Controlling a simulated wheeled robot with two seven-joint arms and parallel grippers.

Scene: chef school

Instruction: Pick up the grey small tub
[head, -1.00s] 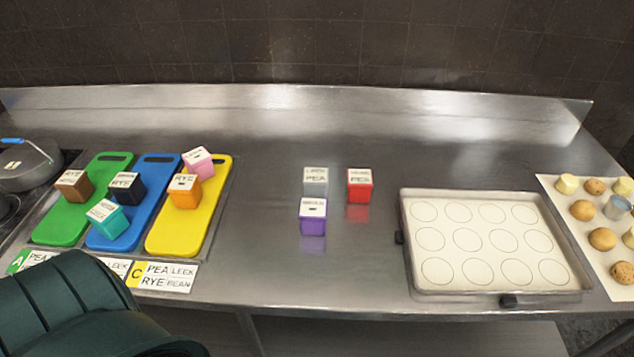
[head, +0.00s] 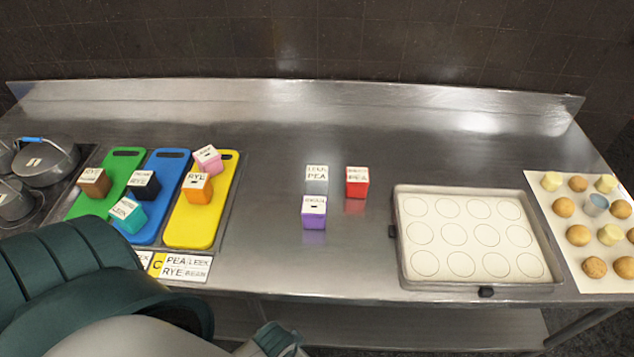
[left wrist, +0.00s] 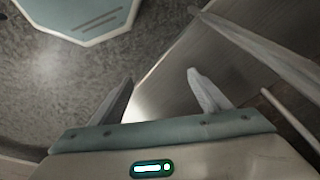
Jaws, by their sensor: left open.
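The grey small tub (head: 316,181) stands on the steel counter, with a white lid lettered LEEK PEA. The purple tub (head: 313,215) stands just in front of it and hides its lower front. The red tub (head: 357,183) stands to its right, a small gap away. In the left wrist view my left gripper (left wrist: 160,92) is open and empty, its fingers apart over the floor and a steel surface. It is well away from the tub, which does not show there. My left arm fills the lower left of the head view. My right gripper is not in view.
Green (head: 88,207), blue (head: 180,163) and yellow (head: 184,232) boards on the left carry several coloured tubs. A baking tray (head: 397,250) lies to the right, beside a sheet (head: 567,238) of buns. Bare counter surrounds the middle tubs.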

